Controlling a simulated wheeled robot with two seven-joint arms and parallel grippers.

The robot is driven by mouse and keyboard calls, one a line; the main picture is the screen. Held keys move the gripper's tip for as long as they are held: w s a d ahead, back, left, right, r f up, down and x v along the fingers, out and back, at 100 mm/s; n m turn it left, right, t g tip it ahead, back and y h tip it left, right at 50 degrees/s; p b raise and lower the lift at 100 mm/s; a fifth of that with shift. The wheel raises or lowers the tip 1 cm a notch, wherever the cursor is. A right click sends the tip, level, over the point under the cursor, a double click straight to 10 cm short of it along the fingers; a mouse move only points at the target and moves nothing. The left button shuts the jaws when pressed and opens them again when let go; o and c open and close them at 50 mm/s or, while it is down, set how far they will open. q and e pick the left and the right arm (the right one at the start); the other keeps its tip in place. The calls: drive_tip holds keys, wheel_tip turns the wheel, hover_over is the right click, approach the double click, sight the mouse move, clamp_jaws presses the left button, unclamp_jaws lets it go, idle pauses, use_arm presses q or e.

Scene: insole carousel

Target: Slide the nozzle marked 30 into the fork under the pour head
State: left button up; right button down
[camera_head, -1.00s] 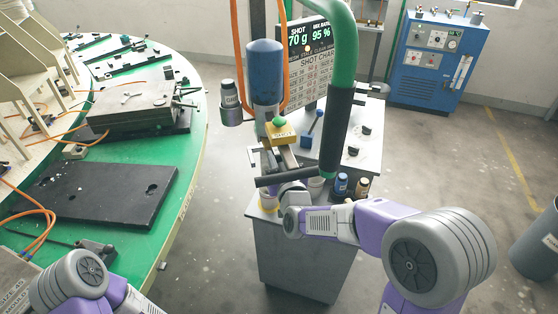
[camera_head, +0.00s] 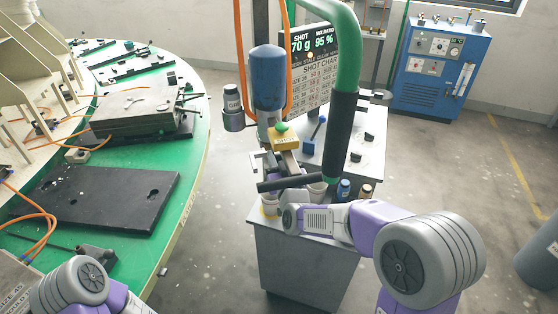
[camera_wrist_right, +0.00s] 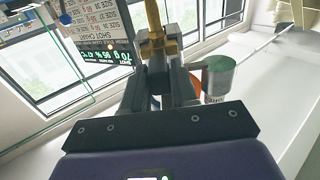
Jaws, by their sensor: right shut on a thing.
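A brass nozzle (camera_wrist_right: 158,46) sits between the fingertips of my right gripper (camera_wrist_right: 160,62), which is shut on it in the right wrist view. Its number is not readable. A thin brass stem rises above it to the top of that picture. In the head view the pour head (camera_head: 267,78) is a blue cylinder above a yellow block (camera_head: 284,139) with a green button. My right wrist is below and in front of it, and the gripper itself is largely hidden there. I cannot make out the fork clearly, or whether the nozzle touches it. My left gripper is outside the picture.
A green pipe with a black sleeve (camera_head: 340,132) comes down close to my right arm. Small bottles (camera_head: 343,188) stand on the grey cabinet (camera_head: 310,262). The green round table (camera_head: 188,200) fills the left.

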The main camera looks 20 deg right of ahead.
drive_tip(key=shift+w, duration=1.25)
drive_tip(key=c, duration=0.8)
unclamp_jaws()
drive_tip(key=shift+s, duration=0.1)
drive_tip(key=s, duration=0.7)
drive_tip(key=shift+s, duration=0.25)
